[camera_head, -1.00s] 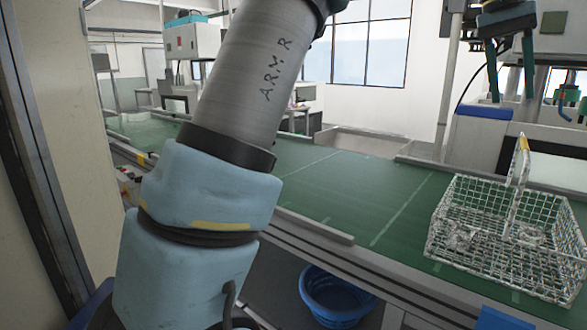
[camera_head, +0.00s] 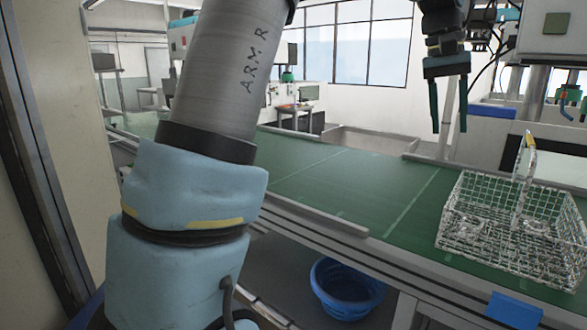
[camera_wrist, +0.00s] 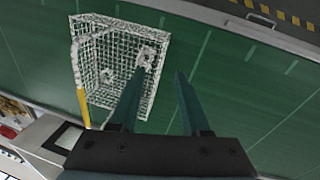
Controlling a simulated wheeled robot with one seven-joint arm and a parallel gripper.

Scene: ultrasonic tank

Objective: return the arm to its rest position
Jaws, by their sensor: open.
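My gripper (camera_head: 449,105) hangs at the upper right of the head view, fingers pointing down, open and empty. It is in the air above the green bench top (camera_head: 345,185), to the left of a wire basket (camera_head: 500,235). My arm rises through the left half of the head view and passes out of the top edge. In the wrist view, the two dark fingers (camera_wrist: 155,100) are apart with nothing between them. The basket (camera_wrist: 105,60) shows beyond the left finger, lower down on the green surface, with metal parts inside.
The basket has a raised handle with a yellow grip (camera_head: 530,140). A blue tub (camera_head: 345,290) sits below the bench. A pale wall panel (camera_head: 60,150) stands close at left. Machines stand behind the bench at right. The bench middle is clear.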

